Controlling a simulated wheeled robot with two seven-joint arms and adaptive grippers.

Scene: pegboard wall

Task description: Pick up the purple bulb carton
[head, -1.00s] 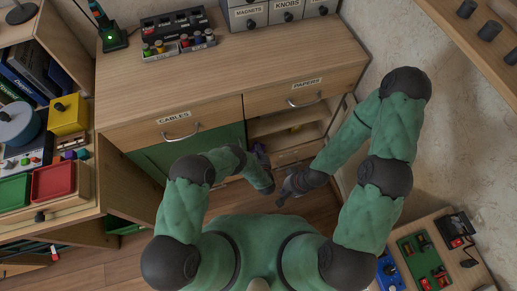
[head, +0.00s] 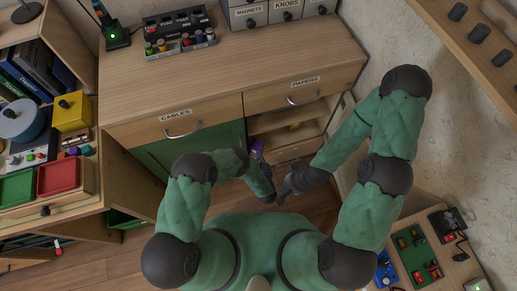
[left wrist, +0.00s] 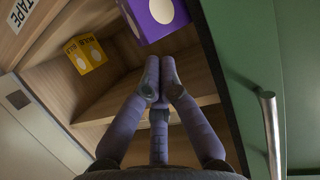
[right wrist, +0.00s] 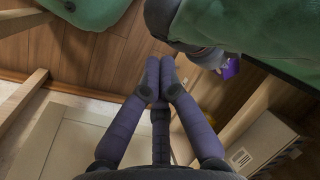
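The purple bulb carton (left wrist: 160,14), with a pale round spot on its face, is at the top of the left wrist view, cut off by the edge. In the head view a small part of the carton (head: 257,145) shows at the open cabinet below the drawers. It also shows in the right wrist view (right wrist: 231,68). My left gripper (left wrist: 158,72) has its fingertips together just below the carton in that view, with nothing seen between them; contact is unclear. My right gripper (right wrist: 160,70) is also shut and empty, lower down in front of the cabinet.
A yellow carton (left wrist: 86,54) stands in the shelf compartment left of the purple one. A green cabinet door with a metal handle (left wrist: 270,130) is close on the right of my left gripper. The wooden worktop (head: 230,75) and the drawers lie above the opening.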

